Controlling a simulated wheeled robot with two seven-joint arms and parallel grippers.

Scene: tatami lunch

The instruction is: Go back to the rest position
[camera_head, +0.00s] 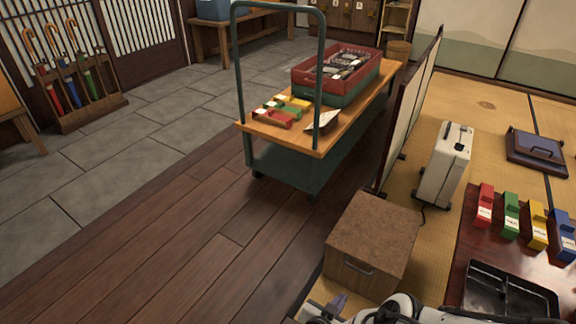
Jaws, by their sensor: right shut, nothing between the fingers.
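My right gripper (326,309) shows at the bottom edge, partly cut off by the frame, with my white arm beside it. It is shut and empty, just in front of a brown cork-topped box (372,236). I cannot tell whether it touches anything below. My left gripper is not in view.
A green cart (290,165) with a wooden top carries a red and green crate (340,88). A folding screen (402,115) and a white case (442,165) stand right of it. A low table (470,245) holds coloured boxes and a black tray (508,298). Plank floor at left is clear.

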